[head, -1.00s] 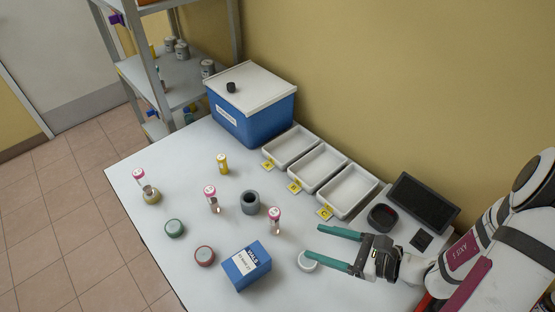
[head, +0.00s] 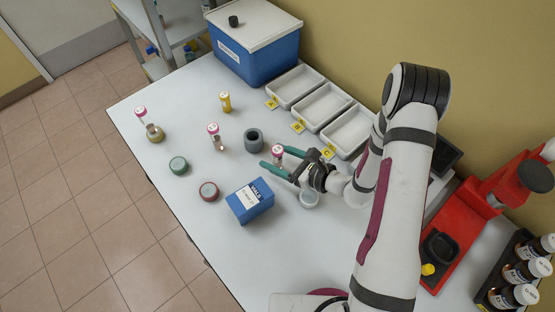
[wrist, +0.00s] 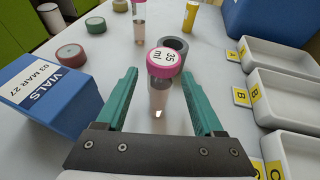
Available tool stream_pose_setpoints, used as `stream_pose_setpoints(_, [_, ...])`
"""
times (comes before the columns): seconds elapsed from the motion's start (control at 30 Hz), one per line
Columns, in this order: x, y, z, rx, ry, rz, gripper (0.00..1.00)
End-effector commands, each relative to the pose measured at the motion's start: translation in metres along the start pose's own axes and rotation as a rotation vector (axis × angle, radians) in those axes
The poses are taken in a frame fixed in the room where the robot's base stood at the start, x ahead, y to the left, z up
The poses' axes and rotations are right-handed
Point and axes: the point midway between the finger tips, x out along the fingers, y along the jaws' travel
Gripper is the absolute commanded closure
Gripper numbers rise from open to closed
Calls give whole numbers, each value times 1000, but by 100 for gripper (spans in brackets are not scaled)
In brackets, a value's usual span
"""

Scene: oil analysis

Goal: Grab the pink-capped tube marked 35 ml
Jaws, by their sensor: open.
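The pink-capped tube marked "35 ml" (wrist: 162,80) stands upright in the wrist view, its label readable on the cap. In the head view the same tube (head: 278,153) stands at the right of the small items. My gripper (head: 274,170) is open, with its green fingers on either side of this tube. In the wrist view the gripper (wrist: 161,85) shows a gap between each finger and the tube. Two other pink-capped tubes, the middle one (head: 214,135) and the far-left one (head: 147,122), stand farther off; their marks are too small to read.
A blue VIALS box (head: 250,201) stands close to the left finger. A grey ring-shaped holder (head: 254,140) is just beyond the tube. White trays (head: 322,105) line the right. A yellow tube (head: 225,102), a green disc (head: 179,166) and a red disc (head: 208,191) stand apart.

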Motion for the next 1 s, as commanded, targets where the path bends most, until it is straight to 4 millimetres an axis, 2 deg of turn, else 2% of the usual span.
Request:
stream_pose_setpoints(0.1, [0,0,0,0,0,0,31])
stream_pose_setpoints(0.13, [0,0,0,0,0,0,34])
stream_pose_setpoints(0.5, [-1,0,0,0,0,0,100])
stream_pose_setpoints(0.83, [-1,0,1,-1,0,0,100])
stream_pose_setpoints(1.0, [-6,-1,14,-2,-1,-1,100])
